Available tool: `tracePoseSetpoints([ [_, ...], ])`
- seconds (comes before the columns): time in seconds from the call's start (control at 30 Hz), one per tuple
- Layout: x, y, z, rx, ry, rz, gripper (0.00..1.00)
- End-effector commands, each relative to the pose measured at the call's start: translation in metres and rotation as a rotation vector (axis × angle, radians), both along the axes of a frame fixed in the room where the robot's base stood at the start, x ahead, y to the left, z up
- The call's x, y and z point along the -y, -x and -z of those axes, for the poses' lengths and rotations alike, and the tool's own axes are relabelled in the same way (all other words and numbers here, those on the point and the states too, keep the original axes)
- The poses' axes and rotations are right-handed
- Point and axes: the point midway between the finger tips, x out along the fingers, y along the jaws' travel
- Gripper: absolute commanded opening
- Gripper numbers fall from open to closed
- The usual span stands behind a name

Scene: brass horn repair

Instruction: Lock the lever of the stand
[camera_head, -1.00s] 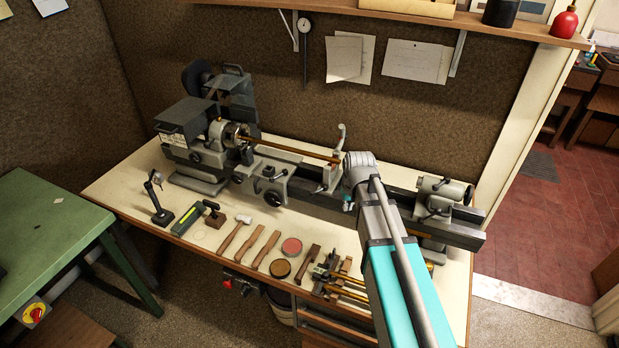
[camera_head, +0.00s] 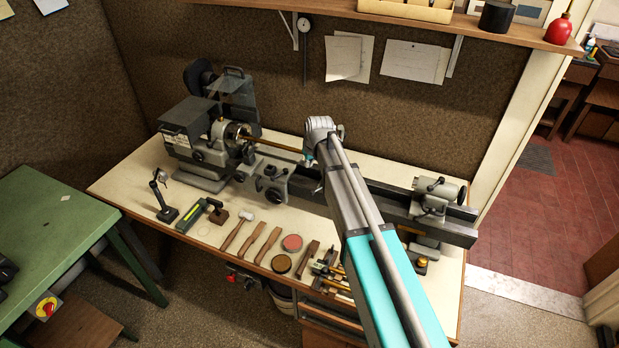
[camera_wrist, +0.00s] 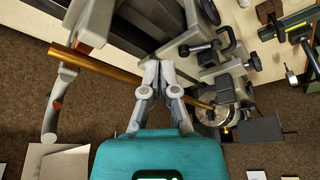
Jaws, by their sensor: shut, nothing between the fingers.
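The stand is a grey steady on the lathe bed. In the wrist view its curved grey lever (camera_wrist: 50,118), with a reddish-brown pad, swings out at the left edge, away from the stand body (camera_wrist: 92,22). In the head view my arm hides most of the stand; a sliver of the lever (camera_head: 341,130) shows behind my wrist. A brass tube (camera_wrist: 90,62) runs from the stand to the lathe chuck; it also shows in the head view (camera_head: 268,144). My gripper (camera_wrist: 160,66) is shut and empty, over the tube between stand and chuck, apart from the lever.
The lathe headstock (camera_head: 190,130) stands left and the tailstock (camera_head: 438,195) right on the bed. The carriage with its handles (camera_head: 270,183) is close to my gripper. Hand tools and tins (camera_head: 281,263) lie along the bench front. The wall with papers (camera_head: 349,58) is behind.

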Motion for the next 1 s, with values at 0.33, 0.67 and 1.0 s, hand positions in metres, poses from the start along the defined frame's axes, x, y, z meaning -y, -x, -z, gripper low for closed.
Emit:
tracePoseSetpoints([
  [0.33, -0.003, -0.004, 0.016, 0.0, 0.0, 0.0, 0.0],
  [0.67, -0.008, -0.012, 0.041, 0.0, 0.0, 0.0, 0.0],
  [1.0, -0.012, -0.02, 0.066, 0.0, 0.0, -0.001, 0.0],
])
